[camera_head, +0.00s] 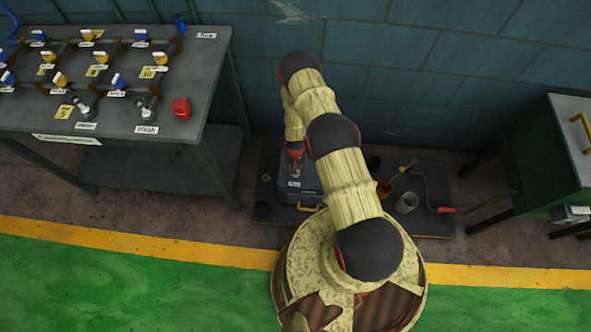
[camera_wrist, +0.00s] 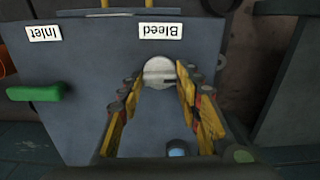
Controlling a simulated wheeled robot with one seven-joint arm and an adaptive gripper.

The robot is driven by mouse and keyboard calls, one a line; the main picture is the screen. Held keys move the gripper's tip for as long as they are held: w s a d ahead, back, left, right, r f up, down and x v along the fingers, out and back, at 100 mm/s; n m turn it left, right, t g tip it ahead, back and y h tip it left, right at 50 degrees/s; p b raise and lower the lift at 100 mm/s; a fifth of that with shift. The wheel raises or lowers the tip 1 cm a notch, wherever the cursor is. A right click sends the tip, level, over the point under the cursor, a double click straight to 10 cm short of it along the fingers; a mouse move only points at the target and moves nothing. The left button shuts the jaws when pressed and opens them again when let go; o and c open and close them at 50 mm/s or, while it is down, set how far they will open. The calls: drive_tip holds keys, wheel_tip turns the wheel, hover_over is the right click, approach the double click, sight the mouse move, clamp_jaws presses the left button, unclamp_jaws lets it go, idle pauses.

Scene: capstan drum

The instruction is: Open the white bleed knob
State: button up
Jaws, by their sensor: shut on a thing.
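The white bleed knob (camera_wrist: 159,72) shows in the wrist view as a round white disc with a bar across it, below an upside-down "Bleed" label (camera_wrist: 160,31). My gripper (camera_wrist: 160,85) is around it, with a yellow finger on each side, shut on the knob. In the head view, my gripper (camera_head: 295,170) is over the grey box (camera_head: 312,180) on the floor mat, and the knob is hidden there by my arm.
A green handle (camera_wrist: 35,92) sits left of the knob under an "Inlet" label (camera_wrist: 44,33). In the head view, a grey cup (camera_head: 407,203) and a crank (camera_head: 432,200) lie right of the box. A workbench with valves (camera_head: 150,160) stands at left, and a green cabinet (camera_head: 550,160) at right.

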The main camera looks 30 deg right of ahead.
drive_tip(key=shift+m, duration=0.4)
drive_tip(key=o, duration=1.2)
drive_tip(key=shift+c, duration=0.2)
wheel_tip(320, 180, up, 12)
idle(0.4)
